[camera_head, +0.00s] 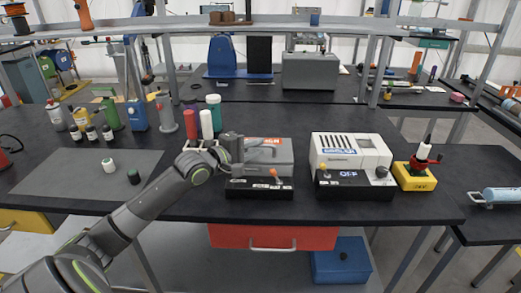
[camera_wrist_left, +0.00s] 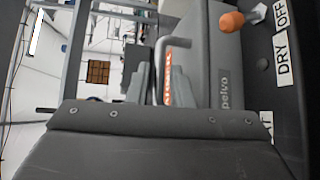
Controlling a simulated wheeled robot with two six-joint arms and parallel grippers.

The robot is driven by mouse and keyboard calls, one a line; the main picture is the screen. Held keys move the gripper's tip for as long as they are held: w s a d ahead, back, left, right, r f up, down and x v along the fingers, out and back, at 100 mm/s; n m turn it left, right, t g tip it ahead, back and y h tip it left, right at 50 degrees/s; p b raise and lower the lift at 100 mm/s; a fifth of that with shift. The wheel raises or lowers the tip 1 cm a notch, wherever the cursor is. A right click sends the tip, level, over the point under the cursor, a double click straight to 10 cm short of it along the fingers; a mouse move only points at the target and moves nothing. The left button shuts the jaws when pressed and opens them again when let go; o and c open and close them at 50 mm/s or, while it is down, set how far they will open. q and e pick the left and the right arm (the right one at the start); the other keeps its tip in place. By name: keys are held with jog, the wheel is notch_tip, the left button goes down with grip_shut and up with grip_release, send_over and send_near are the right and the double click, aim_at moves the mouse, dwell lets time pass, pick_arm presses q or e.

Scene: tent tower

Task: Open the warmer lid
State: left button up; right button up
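The warmer appears to be the grey box (camera_head: 279,168) with an orange label and a black control panel (camera_head: 258,189) in front; its lid looks shut. The grey bar handle on the lid shows in the left wrist view (camera_wrist_left: 173,42). My left gripper (camera_head: 240,162) is over the left part of the lid. In the left wrist view, its two grey fingers (camera_wrist_left: 160,88) stand apart on either side of the handle bar; I cannot tell whether they touch it. The panel's orange knob (camera_wrist_left: 231,22) shows beside labels reading DRY and OFF. My right gripper is not in view.
A white vented device (camera_head: 349,151) with an OFF display stands to the right, beside a yellow box (camera_head: 414,177). Red, white and green bottles (camera_head: 206,124) stand close behind my left wrist. A grey mat (camera_head: 85,173) holds two small jars at the left.

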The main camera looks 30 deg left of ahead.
pick_arm(q)
jog(key=shift+x, duration=1.1)
jog(key=shift+c, duration=0.4)
grip_shut()
